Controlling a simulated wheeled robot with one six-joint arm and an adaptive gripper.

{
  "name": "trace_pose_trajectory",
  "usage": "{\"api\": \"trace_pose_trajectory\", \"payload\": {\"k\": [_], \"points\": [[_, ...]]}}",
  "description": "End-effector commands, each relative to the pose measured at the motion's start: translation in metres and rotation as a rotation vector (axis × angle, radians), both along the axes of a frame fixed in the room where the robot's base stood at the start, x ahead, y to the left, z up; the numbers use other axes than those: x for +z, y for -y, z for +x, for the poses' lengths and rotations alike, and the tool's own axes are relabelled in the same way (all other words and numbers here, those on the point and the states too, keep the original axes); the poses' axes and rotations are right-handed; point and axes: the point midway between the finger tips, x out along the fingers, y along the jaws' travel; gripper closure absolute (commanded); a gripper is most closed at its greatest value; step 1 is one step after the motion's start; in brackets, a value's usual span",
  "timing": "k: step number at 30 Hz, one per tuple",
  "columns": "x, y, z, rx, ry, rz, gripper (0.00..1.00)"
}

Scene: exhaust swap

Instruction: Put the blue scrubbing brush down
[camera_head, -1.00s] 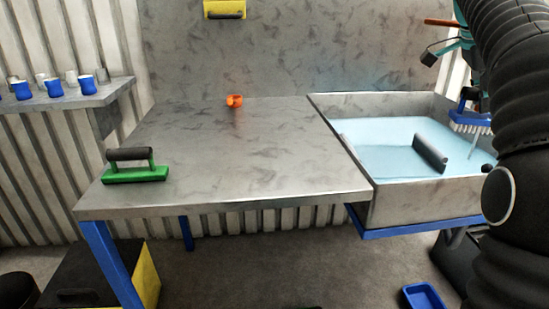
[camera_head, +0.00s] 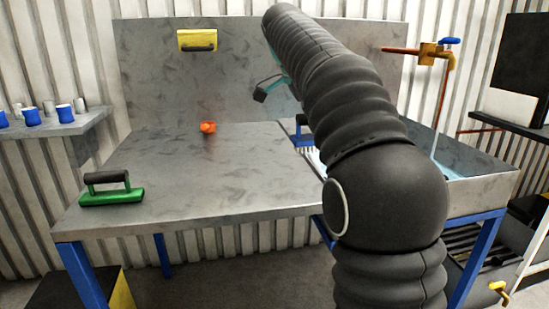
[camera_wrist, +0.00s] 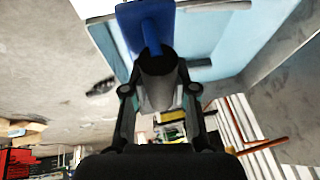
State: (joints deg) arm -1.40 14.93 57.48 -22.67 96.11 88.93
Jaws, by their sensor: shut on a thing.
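The blue scrubbing brush (camera_head: 302,140) has a blue block and white bristles. In the head view it shows at the border of the metal table (camera_head: 200,175) and the sink, partly hidden by my arm. In the wrist view its blue body (camera_wrist: 146,20) and dark handle are in front of my gripper (camera_wrist: 160,88), which is shut on it. The brush appears to be held over the sink's left side; whether it touches anything I cannot tell.
A green brush (camera_head: 112,190) lies at the table's left front, and an orange object (camera_head: 208,127) at the back. A yellow brush (camera_head: 197,41) is on the back panel. A tap (camera_head: 430,53) runs into the sink. The table's middle is clear.

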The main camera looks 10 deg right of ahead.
Motion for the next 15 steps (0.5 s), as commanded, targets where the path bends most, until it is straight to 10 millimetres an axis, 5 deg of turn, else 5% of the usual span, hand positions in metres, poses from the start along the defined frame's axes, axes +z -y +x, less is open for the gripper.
{"api": "trace_pose_trajectory", "payload": {"k": [9, 15], "points": [[-0.036, -0.059, 0.000, 0.004, -0.001, -0.001, 1.00], [-0.044, -0.072, 0.000, 0.001, 0.001, -0.001, 1.00]]}}
